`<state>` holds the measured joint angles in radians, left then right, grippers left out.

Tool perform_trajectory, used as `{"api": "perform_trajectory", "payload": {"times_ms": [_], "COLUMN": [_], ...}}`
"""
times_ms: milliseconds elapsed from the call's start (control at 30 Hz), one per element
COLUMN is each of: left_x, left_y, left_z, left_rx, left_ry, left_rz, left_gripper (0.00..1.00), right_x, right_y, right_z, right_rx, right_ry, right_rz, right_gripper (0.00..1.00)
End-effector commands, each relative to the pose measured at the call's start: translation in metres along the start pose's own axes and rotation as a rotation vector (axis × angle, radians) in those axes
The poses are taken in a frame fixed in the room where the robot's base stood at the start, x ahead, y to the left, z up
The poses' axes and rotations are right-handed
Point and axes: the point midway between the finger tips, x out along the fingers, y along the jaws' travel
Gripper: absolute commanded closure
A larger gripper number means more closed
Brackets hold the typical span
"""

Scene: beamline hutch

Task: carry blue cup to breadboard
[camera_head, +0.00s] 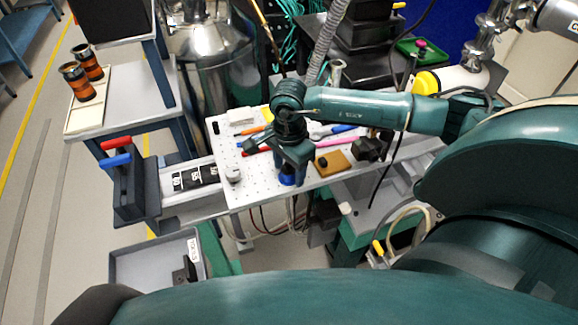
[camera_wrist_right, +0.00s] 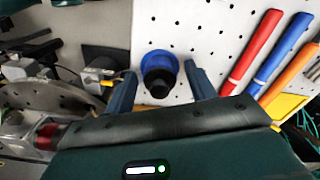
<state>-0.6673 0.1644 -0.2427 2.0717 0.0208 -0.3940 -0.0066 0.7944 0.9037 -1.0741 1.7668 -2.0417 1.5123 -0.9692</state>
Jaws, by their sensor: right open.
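The blue cup (camera_head: 288,177) stands at the front edge of the white perforated breadboard (camera_head: 245,190), mostly hidden under my right gripper (camera_head: 291,181). In the right wrist view the cup (camera_wrist_right: 160,62) is blue with a dark centre and sits between the two fingers. My right gripper (camera_wrist_right: 160,76) is open and its fingers are on either side of the cup, with a visible gap. I cannot tell whether the cup touches the board. My left gripper is not in view.
Red and blue pens (camera_wrist_right: 255,50) lie on the board beside the cup. A brown block (camera_head: 332,162) and a dark clamp (camera_head: 372,148) sit to its right, a small grey cylinder (camera_head: 233,174) to its left. A grey tray (camera_head: 150,265) stands lower left.

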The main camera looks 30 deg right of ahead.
Motion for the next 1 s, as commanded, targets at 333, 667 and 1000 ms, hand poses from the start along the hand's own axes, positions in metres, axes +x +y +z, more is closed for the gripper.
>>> {"api": "perform_trajectory", "payload": {"times_ms": [333,667,1000], "left_x": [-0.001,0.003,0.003], "left_y": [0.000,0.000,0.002], "left_z": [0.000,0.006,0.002], "left_rx": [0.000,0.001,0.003], "left_ry": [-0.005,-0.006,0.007], "left_rz": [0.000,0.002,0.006], "left_gripper": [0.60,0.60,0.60], "right_x": [-0.011,-0.080,-0.121], "right_y": [-0.001,-0.001,0.000], "right_z": [0.000,0.000,0.000], "right_rx": [0.000,-0.001,0.000], "right_ry": [0.000,0.001,0.001], "right_rz": [-0.003,-0.005,0.000], "right_gripper": [0.45,0.45,0.45]}}
